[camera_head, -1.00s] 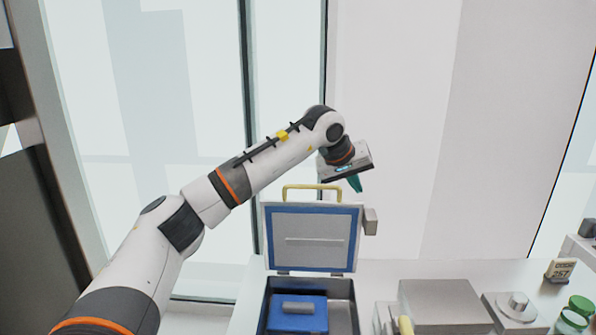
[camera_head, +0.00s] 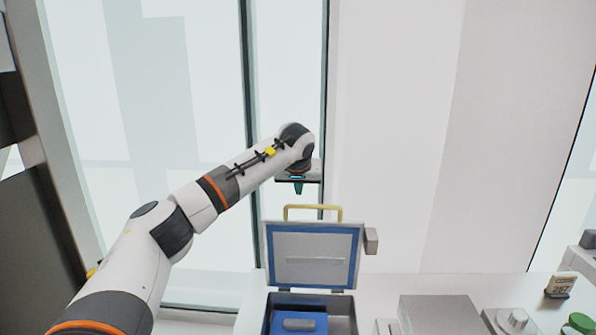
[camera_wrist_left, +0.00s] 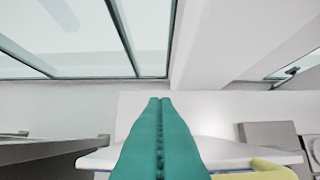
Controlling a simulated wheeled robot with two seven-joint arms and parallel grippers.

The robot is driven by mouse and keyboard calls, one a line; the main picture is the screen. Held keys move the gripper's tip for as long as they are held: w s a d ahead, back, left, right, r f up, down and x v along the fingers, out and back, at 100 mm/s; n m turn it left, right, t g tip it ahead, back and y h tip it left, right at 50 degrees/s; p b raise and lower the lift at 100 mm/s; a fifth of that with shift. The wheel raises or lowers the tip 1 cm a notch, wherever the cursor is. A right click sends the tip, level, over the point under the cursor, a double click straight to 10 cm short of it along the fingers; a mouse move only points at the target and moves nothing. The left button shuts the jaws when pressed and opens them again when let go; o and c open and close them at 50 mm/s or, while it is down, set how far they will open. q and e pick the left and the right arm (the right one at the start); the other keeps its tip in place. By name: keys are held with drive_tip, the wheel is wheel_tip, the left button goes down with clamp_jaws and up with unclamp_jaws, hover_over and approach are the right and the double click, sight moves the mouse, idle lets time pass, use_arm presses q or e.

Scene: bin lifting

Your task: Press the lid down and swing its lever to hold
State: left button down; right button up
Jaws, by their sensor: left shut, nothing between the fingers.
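The lid (camera_head: 312,258) of the metal bin stands open and upright in the head view, with a blue border on its inner face. A yellow handle (camera_head: 313,208) rises from its top edge and also shows at the lower right of the left wrist view (camera_wrist_left: 262,172). A grey block (camera_head: 371,241) sits at the lid's right edge; I cannot tell if it is the lever. The bin (camera_head: 348,312) below holds a blue block (camera_head: 313,320) with a grey grip. My left gripper (camera_head: 299,189) is shut and empty, pointing down above the handle. Its green fingers (camera_wrist_left: 160,100) meet in the wrist view. My right gripper is not in view.
A grey box (camera_head: 440,315) and a device with a round knob (camera_head: 512,319) stand right of the bin on the white table (camera_head: 385,287). A small sign (camera_head: 560,285) and a green-lidded jar (camera_head: 580,323) are farther right. A window and wall stand behind.

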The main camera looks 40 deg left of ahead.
use_arm(q)
drive_tip(key=s, duration=0.1)
drive_tip(key=s+d, duration=0.1)
drive_tip(key=s+p, duration=0.1)
drive_tip(key=shift+d+f, duration=0.3)
drive_tip(key=shift+d, duration=0.05)
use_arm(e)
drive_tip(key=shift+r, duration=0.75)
use_arm(q)
drive_tip(key=shift+s, duration=0.1)
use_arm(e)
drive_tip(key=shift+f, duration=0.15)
